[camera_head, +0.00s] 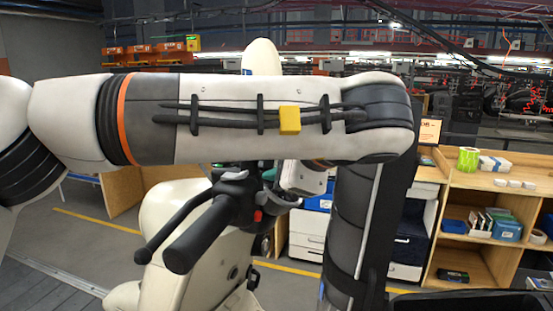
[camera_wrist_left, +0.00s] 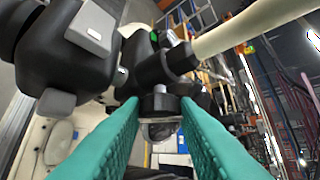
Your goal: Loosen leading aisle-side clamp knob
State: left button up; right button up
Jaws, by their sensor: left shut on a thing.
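A pale scooter-like body (camera_head: 185,235) with black handlebar grips and levers (camera_head: 200,232) stands in front of me. My left arm crosses the head view from the left, and only a bit of my left gripper (camera_head: 269,174) shows beneath it, by the handlebar. In the left wrist view, the two teal fingers of my left gripper (camera_wrist_left: 160,108) close from both sides on a dark knob (camera_wrist_left: 161,131) with a shiny rounded part. I take it for the clamp knob, but its edges are partly hidden by the fingers. My right gripper is not in view.
A wooden shelf unit (camera_head: 462,200) with boxes and tape rolls stands at the right. White drawers (camera_head: 305,235) stand behind the scooter. A yellow floor line (camera_head: 100,222) and slatted floor (camera_head: 50,290) lie at the left. Handlebar parts crowd the left gripper closely.

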pick_arm(q)
jog(key=shift+w+d+r+m+g+p, duration=0.15)
jog(key=shift+m+g+p, duration=0.1)
jog(key=shift+g+p, duration=0.2)
jog(key=shift+a+r+m+g+p, duration=0.1)
jog(key=shift+m+g+p, duration=0.2)
jog(key=shift+g, duration=0.25)
jog(key=shift+w+m+g+y+p, duration=0.15)
jog(key=shift+m+g+y+p, duration=0.25)
jog(key=shift+g, duration=0.6)
jog(key=o, duration=1)
jog(key=shift+d, duration=0.15)
jog(key=shift+c, duration=0.2)
